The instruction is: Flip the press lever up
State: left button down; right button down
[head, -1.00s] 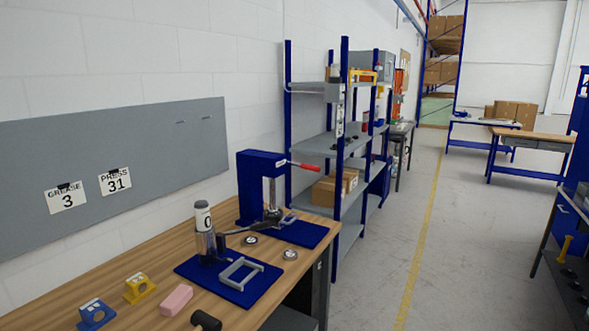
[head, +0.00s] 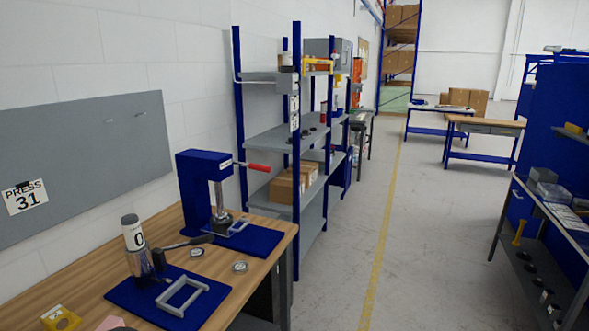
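The blue press (head: 199,190) stands at the far right end of the wooden workbench (head: 78,291). Its lever has a red grip (head: 257,167) and sticks out to the right of the press head, close to level and sloping slightly down toward its tip. A silver ram hangs below the head, above the press's blue base plate (head: 262,238). Neither of my grippers shows in the head view.
A blue mat (head: 212,297) on the bench holds a grey frame (head: 182,296) and a labelled bottle (head: 135,243). A blue shelf (head: 297,130) stands behind the bench. The floor (head: 345,270) to the right is clear.

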aim_at(265, 168)
jog(key=i+l+z, duration=0.15)
jog(key=i+z, duration=0.15)
jog(key=i, duration=0.15)
jog(key=i+z, duration=0.25)
jog(key=i, duration=0.2)
